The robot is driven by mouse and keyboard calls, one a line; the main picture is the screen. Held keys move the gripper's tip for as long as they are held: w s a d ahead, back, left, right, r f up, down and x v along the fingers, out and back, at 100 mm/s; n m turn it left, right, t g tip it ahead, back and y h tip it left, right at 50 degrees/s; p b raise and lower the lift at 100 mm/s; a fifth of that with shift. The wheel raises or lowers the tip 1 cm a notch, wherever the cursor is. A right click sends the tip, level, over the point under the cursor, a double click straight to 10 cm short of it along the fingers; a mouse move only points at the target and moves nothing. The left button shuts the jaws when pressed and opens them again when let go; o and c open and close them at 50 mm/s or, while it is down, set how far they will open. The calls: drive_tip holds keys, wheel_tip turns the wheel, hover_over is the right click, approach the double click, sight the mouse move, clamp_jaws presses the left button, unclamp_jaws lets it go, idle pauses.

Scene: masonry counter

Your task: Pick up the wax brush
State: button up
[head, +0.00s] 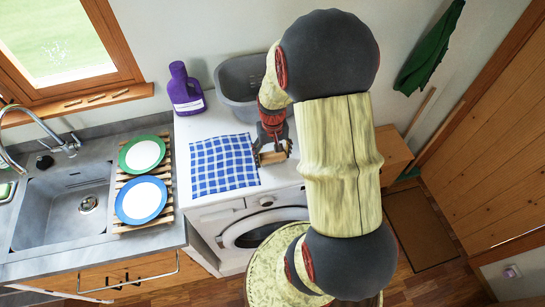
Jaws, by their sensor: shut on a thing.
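My gripper (271,139) points down over the white washing machine top, to the right of the blue checked cloth. It is shut on a small tan and dark thing, which looks like the wax brush (272,157). The brush shows small at the fingertips and is partly covered by them. I cannot tell whether it touches the machine top or is held just above it.
The blue checked cloth (223,164) lies flat to the left. A purple bottle (184,90) and a grey tub (237,84) stand behind. Two plates (141,201) rest on a wooden rack beside the sink (62,209). My arm covers the right side.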

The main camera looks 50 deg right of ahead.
wheel_tip(320, 180, up, 2)
drive_tip(key=shift+r, duration=0.2)
drive_tip(key=s+d+r, duration=0.5)
drive_tip(key=s+r, duration=0.5)
drive_tip(key=s, duration=0.2)
drive_tip(key=shift+s+d+b, duration=0.35)
drive_tip(key=shift+d+b, duration=0.05)
drive_tip(key=o, duration=0.7)
drive_tip(key=c, duration=0.4)
